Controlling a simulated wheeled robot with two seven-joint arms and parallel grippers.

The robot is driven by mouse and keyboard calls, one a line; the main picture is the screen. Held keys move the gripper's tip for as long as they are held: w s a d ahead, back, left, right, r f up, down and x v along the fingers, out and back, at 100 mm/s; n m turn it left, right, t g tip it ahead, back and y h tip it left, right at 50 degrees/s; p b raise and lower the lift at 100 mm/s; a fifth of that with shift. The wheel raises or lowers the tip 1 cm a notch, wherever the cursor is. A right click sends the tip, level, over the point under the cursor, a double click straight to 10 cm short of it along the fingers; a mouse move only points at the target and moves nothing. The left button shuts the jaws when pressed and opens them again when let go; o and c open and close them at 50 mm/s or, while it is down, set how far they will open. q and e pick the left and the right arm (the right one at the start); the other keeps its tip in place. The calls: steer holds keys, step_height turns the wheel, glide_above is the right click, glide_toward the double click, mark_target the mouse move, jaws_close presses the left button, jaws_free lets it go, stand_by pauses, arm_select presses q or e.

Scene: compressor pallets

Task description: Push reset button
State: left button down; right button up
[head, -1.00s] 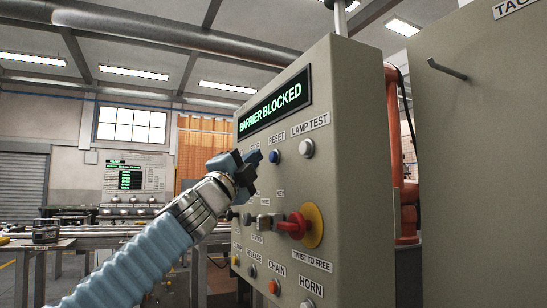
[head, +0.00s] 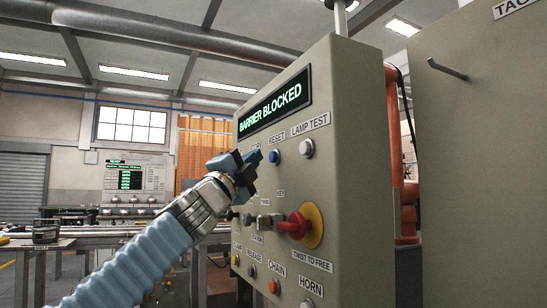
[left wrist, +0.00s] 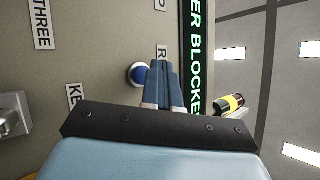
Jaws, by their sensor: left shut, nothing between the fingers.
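The reset button (head: 274,157) is a round blue button under the RESET label on the beige control panel (head: 345,190). In the left wrist view the blue button (left wrist: 139,74) sits just left of my fingertips, partly hidden behind them. My left gripper (head: 253,158) is shut and empty, in front of the panel, its tips just left of the button in the head view. In the left wrist view the closed fingers (left wrist: 167,85) point at the panel beside the button. I cannot tell whether they touch it. My right gripper is not in view.
The display (head: 275,106) reads BARRIER BLOCKED. A white lamp test button (head: 307,149) is right of the blue one. A red rotary handle on a yellow disc (head: 313,226) and a key switch (head: 264,222) stick out below. A grey cabinet (head: 480,150) stands at right.

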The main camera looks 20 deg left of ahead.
arm_select(q)
steer(key=shift+w+d, duration=0.1)
steer(key=shift+w, duration=0.05)
steer(key=shift+w+d, duration=0.2)
steer(key=shift+w+d, duration=0.35)
steer(key=shift+w, duration=0.05)
stand_by(0.8)
steer(key=shift+s+a, duration=0.65)
steer(key=shift+s, duration=0.1)
steer(key=s+a+p, duration=0.1)
steer(key=s+a, duration=0.3)
steer(key=shift+s+p, duration=0.3)
